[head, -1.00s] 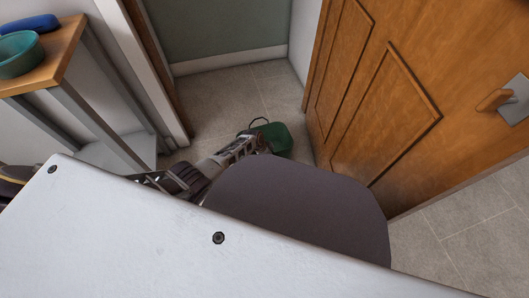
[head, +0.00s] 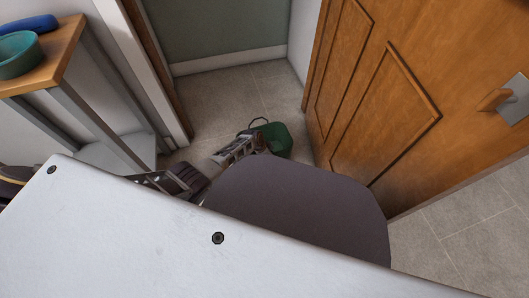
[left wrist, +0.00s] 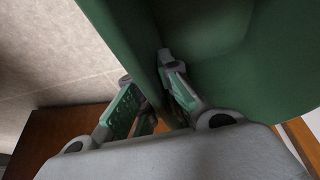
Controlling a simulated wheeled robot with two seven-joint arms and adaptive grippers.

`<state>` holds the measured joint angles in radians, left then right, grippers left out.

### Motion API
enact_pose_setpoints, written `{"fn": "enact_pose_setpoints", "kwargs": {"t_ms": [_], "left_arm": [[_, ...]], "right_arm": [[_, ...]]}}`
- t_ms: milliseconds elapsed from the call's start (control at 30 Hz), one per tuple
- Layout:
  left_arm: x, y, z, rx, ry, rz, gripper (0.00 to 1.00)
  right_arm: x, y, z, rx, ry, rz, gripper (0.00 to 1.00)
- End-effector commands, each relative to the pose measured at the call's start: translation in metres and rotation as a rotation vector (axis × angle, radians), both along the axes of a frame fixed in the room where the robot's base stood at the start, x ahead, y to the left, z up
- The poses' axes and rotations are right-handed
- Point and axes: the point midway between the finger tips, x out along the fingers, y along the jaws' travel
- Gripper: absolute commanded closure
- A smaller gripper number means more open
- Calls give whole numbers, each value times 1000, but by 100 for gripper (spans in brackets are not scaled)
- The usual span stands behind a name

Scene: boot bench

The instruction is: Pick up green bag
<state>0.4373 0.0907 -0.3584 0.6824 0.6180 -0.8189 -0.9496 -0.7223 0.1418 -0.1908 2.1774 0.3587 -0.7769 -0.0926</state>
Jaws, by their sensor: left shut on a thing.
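The green bag (head: 276,137) is low by the floor in the doorway, beside the open door, with a dark handle loop at its top left. My left gripper (head: 256,142) reaches it from the lower left. In the left wrist view the bag's green wall (left wrist: 215,45) fills the upper right, and my left gripper (left wrist: 150,92) is shut on the bag's wall, one finger on each side. Whether the bag touches the floor cannot be told. My right gripper is not in view.
A wooden door (head: 390,100) with a handle stands open close to the bag's right. At left is a shelf (head: 45,62) holding a teal bowl (head: 17,55) and a blue object (head: 33,25). Tiled floor (head: 215,95) is bare behind the bag.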

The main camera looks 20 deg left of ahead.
Motion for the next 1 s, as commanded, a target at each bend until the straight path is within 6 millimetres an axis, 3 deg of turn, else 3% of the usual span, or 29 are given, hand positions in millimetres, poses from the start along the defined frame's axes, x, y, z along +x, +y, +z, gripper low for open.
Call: {"fn": "enact_pose_setpoints", "kwargs": {"t_ms": [567,1000], "left_arm": [[1,0,12,0,-3,0,100],[1,0,49,0,-5,-1,100]], "right_arm": [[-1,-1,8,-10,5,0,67],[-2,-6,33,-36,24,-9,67]]}}
